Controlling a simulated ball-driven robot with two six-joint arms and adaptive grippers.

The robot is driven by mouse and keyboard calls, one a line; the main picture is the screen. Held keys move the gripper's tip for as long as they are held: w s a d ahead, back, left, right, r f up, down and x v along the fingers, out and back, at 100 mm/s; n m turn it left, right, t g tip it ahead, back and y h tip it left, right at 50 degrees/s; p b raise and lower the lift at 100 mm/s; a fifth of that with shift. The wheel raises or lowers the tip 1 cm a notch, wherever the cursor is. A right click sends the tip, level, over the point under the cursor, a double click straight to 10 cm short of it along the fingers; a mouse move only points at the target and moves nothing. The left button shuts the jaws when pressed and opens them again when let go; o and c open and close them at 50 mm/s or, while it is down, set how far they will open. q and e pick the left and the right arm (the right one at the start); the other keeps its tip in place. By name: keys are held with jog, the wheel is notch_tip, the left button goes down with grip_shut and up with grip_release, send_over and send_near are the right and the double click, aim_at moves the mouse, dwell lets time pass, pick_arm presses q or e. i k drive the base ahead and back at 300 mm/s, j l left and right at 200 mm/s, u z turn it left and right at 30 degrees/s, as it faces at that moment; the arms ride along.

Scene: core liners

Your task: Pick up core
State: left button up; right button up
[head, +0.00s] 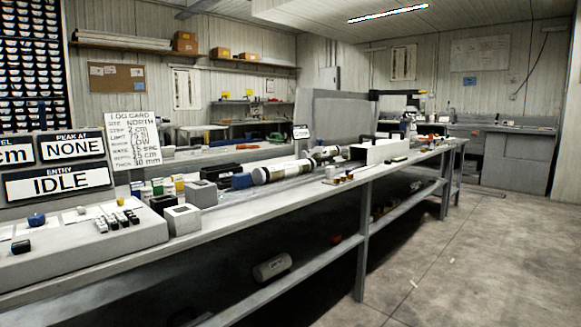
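A long tubular core liner (285,171) with pale and dark sections and a dark blue end lies on the long workbench, near its middle. A shorter, similar tube (325,153) lies just beyond it, nearly in line. I cannot tell which of these is the task's core. Neither of my grippers is in view.
The long grey bench (340,187) runs from lower left to the back right. A console with IDLE and NONE signs (57,180), a log card (133,138), small grey blocks (183,219) and a white box (380,151) stand on it.

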aim_at(260, 176)
jog(key=l+u, duration=0.1)
jog(key=u, duration=0.55)
jog(key=i+l+u, duration=0.15)
jog(key=l+u, duration=0.3)
jog(key=i+l+u, duration=0.15)
jog(key=l+u, duration=0.15)
jog(key=u, duration=0.15)
jog(key=l+u, duration=0.5)
